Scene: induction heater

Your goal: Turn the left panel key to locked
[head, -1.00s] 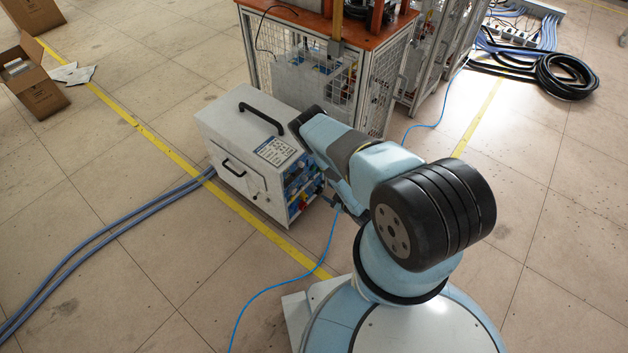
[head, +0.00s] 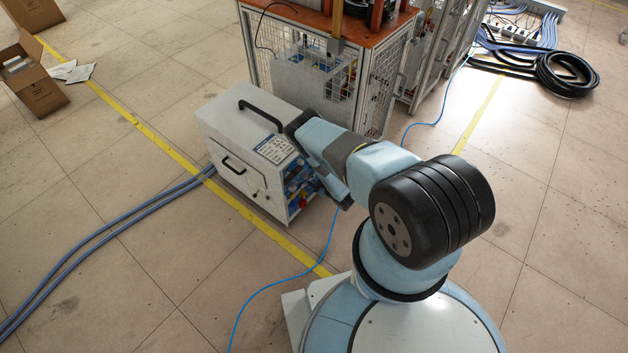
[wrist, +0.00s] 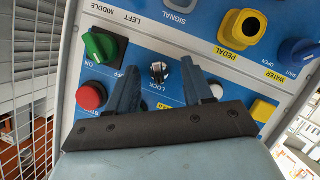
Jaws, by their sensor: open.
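The left panel key (wrist: 159,72) is a small metal key switch above the LOCK label on the blue control panel (wrist: 150,43) in the wrist view. My gripper (wrist: 165,78) is open, its two blue fingers reaching to either side of the key, which shows between the fingertips. I cannot tell whether the fingers touch it. In the head view the white heater cabinet (head: 238,135) stands on the floor, and my arm hides most of its panel side and my gripper.
In the wrist view a green knob (wrist: 101,46) and a red button (wrist: 91,95) lie left of my fingers. A wire-mesh frame (head: 325,85) stands behind the cabinet.

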